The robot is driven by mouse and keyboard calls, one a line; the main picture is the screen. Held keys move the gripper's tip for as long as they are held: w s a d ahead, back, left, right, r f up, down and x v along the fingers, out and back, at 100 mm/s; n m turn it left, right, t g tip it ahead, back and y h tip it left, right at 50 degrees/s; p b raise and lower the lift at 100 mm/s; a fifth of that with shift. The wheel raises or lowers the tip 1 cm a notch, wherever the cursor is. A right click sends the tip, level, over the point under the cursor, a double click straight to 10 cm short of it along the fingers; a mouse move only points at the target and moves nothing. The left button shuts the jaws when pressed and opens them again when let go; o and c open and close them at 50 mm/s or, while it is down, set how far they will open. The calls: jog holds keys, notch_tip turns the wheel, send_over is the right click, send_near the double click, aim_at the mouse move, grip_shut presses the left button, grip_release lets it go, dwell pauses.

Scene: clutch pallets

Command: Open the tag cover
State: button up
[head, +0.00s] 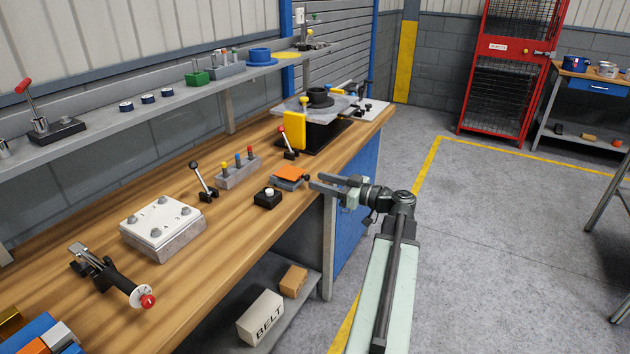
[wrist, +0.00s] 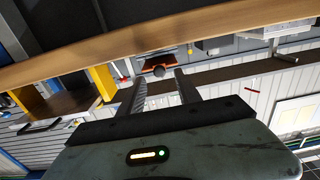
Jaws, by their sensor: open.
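What looks like the tag cover (head: 288,172) is an orange plate on a low grey-blue base near the front edge of the wooden workbench. It lies almost flat, and a small black knob (head: 306,177) sits at its right end. My gripper (head: 317,181) is open, just right of the knob at the bench edge. In the wrist view the two fingers of my gripper (wrist: 160,84) are apart, with the round dark knob (wrist: 158,71) between and beyond the tips. The orange cover (wrist: 157,62) shows behind the knob. I cannot tell whether a finger touches it.
A black box with a pale button (head: 267,197), a block with coloured pegs (head: 238,172) and a red-knobbed lever (head: 287,142) stand close by on the workbench (head: 225,245). A yellow block (head: 294,130) stands behind. The floor to the right is open.

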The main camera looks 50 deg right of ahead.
aim_at(293, 174)
jog(key=shift+x, duration=1.4)
grip_shut()
dwell(0.4)
